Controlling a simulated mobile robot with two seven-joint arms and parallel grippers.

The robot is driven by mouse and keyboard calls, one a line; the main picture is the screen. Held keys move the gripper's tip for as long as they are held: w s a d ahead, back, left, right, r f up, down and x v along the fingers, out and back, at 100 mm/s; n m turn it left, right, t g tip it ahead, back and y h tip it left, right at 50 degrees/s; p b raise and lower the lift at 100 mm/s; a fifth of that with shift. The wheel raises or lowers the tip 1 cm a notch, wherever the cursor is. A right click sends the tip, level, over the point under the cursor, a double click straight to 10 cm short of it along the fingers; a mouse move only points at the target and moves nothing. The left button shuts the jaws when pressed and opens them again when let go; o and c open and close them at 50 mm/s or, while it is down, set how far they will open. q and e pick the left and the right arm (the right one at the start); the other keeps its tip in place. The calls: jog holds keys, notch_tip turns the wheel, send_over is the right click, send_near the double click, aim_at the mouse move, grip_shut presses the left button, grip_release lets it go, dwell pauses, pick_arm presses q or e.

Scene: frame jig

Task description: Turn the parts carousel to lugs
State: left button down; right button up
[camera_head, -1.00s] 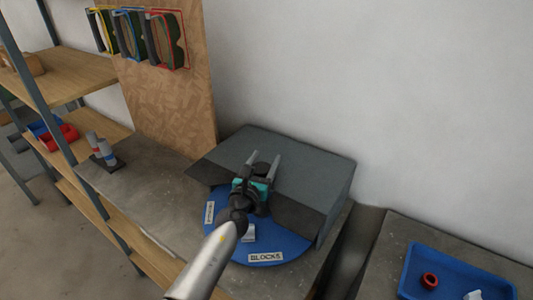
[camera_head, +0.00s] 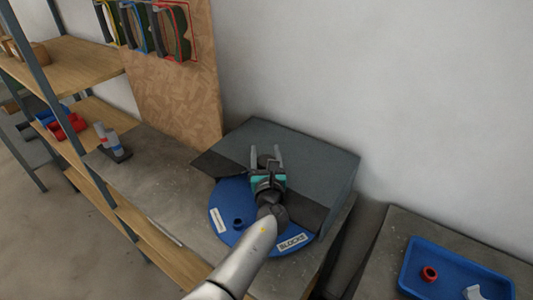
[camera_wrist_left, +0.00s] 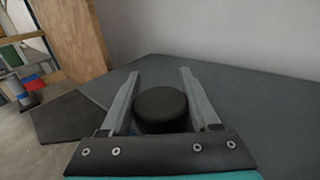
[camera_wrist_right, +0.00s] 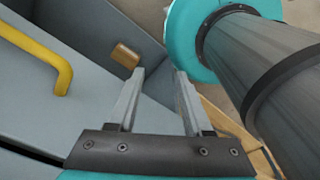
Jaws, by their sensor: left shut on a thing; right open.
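The parts carousel is a blue disc (camera_head: 252,240) with its back half under a dark grey cover (camera_head: 310,160). A "BLOCKS" label (camera_head: 291,242) is at its front right rim, and a second label (camera_head: 220,220), too small to read, is at the left rim. A small dark blue round part (camera_head: 238,223) sits on the disc between them. My left gripper (camera_head: 266,156) is over the disc's middle. In the left wrist view its fingers are shut around a round black knob (camera_wrist_left: 161,108). My right gripper (camera_wrist_right: 158,74) is open and empty in the right wrist view.
A blue tray (camera_head: 408,275) with a red ring (camera_head: 429,273) is on the right bench. Shelving (camera_head: 90,62) and a board (camera_head: 175,100) with hanging outlined parts are at left. A yellow handle (camera_wrist_right: 62,72) and small wooden block (camera_wrist_right: 125,55) show near my right gripper.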

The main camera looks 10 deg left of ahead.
pick_arm(q)
jog(key=shift+y, duration=0.3)
dwell(0.4)
jog(key=shift+c, duration=0.6)
grip_release()
jog(key=v, duration=1.5)
jog(key=shift+r+p, duration=0.2)
jog(key=shift+p, duration=0.2)
jog(key=shift+s, duration=0.1)
